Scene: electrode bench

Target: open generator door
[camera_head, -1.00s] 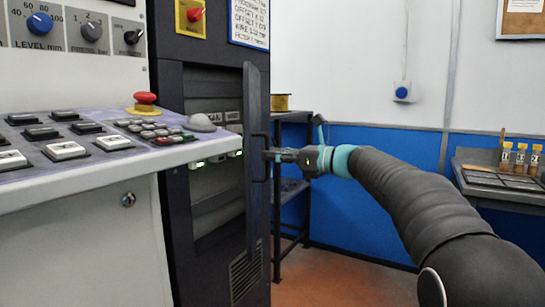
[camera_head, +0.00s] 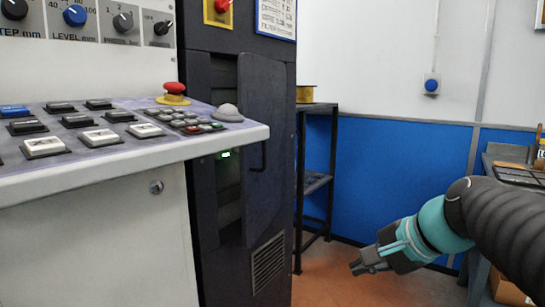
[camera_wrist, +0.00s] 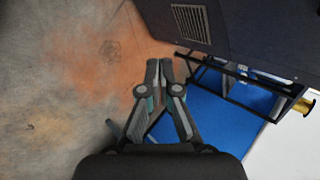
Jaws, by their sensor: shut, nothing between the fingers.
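The generator door (camera_head: 268,135) is a tall dark panel on the dark cabinet (camera_head: 225,38). It stands ajar, with a dark gap along its left side and a small green light inside. Its bar handle (camera_head: 258,158) is near the door's left edge, partly behind the console corner. My gripper (camera_head: 358,268) is shut and empty, low over the floor to the right of the door and apart from it. In the wrist view my gripper (camera_wrist: 160,64) has its fingertips together; the cabinet's vented lower part (camera_wrist: 192,24) is at the top. The handle is not visible there.
The control console (camera_head: 200,146) juts out at left, close to the door. A dark shelf rack (camera_head: 318,182) with a yellow spool stands right of the cabinet against the blue wall. A workbench (camera_head: 515,172) is at far right. Orange floor between them is clear.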

